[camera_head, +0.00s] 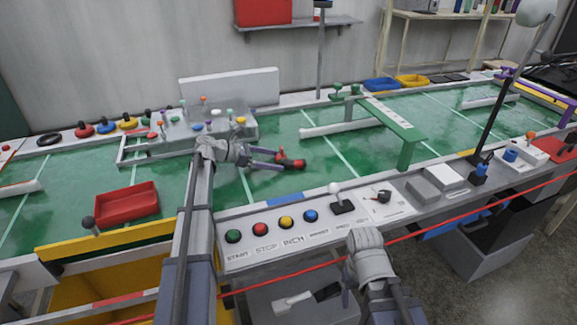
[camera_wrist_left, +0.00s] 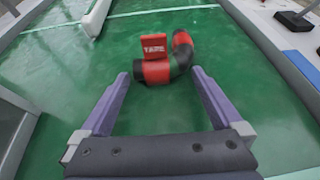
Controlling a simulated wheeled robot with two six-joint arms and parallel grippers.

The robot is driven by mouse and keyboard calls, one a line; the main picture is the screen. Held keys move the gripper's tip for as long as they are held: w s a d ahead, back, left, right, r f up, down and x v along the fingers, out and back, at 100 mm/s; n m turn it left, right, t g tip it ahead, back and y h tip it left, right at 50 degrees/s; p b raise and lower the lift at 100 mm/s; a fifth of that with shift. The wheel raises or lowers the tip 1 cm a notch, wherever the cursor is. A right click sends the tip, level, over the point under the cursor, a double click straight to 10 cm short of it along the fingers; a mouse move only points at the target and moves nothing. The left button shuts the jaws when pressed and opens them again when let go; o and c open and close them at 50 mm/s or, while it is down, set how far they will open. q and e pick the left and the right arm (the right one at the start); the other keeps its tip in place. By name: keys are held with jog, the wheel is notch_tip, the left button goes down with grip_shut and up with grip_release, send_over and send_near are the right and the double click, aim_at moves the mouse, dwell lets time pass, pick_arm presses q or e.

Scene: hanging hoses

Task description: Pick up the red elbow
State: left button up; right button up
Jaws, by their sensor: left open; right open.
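The red elbow (camera_head: 291,162) lies on the green surface, red with black bands. In the left wrist view the red elbow (camera_wrist_left: 181,58) lies just ahead of the fingertips, partly between their line, with a red tag reading like "TAPE" over its left part. My left gripper (camera_head: 274,158) is open with purple fingers, low over the green surface and close to the elbow. In the left wrist view my left gripper (camera_wrist_left: 160,75) has nothing between its fingers. My right gripper (camera_head: 362,240) is at the front, by the control panel; its fingertips are not clear.
A white rail (camera_head: 340,128) lies behind the elbow, near a green bridge-like frame (camera_head: 390,118). A grey block with several coloured pegs (camera_head: 215,128) stands at the back left. A red tray (camera_head: 127,203) is at left. The button panel (camera_head: 275,232) edges the front.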

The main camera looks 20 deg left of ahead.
pick_arm(q)
jog(key=shift+w+d, duration=0.1)
jog(key=shift+d, duration=0.05)
jog(key=shift+c, duration=0.2)
grip_shut()
dwell(0.5)
notch_tip(320, 180, up, 10)
jog(key=p, duration=1)
